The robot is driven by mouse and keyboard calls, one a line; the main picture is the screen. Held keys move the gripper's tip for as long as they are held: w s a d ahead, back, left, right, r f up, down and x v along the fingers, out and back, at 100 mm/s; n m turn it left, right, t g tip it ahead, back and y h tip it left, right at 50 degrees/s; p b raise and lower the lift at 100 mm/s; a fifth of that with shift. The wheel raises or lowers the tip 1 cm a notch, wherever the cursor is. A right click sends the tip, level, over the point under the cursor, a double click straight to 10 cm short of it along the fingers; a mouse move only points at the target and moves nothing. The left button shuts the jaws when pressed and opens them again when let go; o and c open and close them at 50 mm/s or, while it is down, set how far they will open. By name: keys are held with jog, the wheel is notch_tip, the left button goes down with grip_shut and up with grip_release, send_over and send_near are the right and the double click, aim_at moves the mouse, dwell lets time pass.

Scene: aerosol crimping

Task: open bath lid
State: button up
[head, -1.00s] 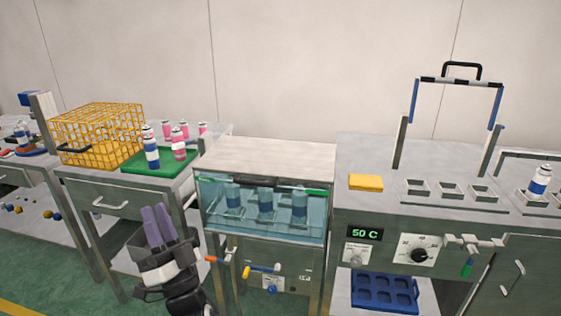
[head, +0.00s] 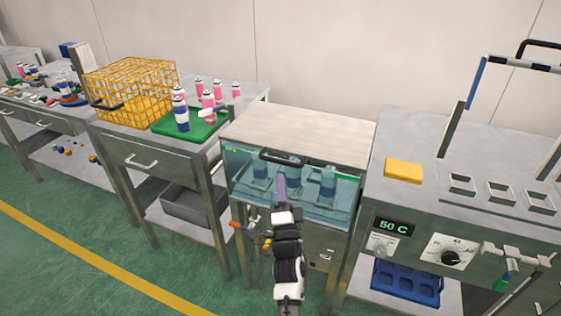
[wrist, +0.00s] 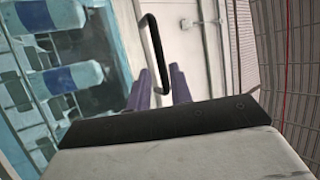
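The bath (head: 238,182) is a glass-fronted tank with blue-tinted water and blue-and-white cans standing inside. Its pale lid (head: 305,132) lies flat and closed on top. The black lid handle (head: 284,158) sticks out at the lid's front edge; it also shows in the wrist view as a bent black bar (wrist: 152,45). My gripper (head: 281,187) is in front of the glass, at or just below the handle. In the wrist view my purple fingers (wrist: 159,86) are apart, with the handle's near end between them. I cannot tell whether they touch it.
Left is a table with a yellow wire basket (head: 130,90) and a green tray (head: 200,125) of cans. Right is a steel bench with a yellow block (head: 403,170), a "50 C" display (head: 394,226) and a dial (head: 450,258). Small valve levers (head: 240,225) sit under the tank's left side. Green floor in front is clear.

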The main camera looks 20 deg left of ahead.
aim_at(280, 162)
jog(key=shift+b+x, duration=0.6)
jog(key=shift+x, duration=2.95)
grip_shut()
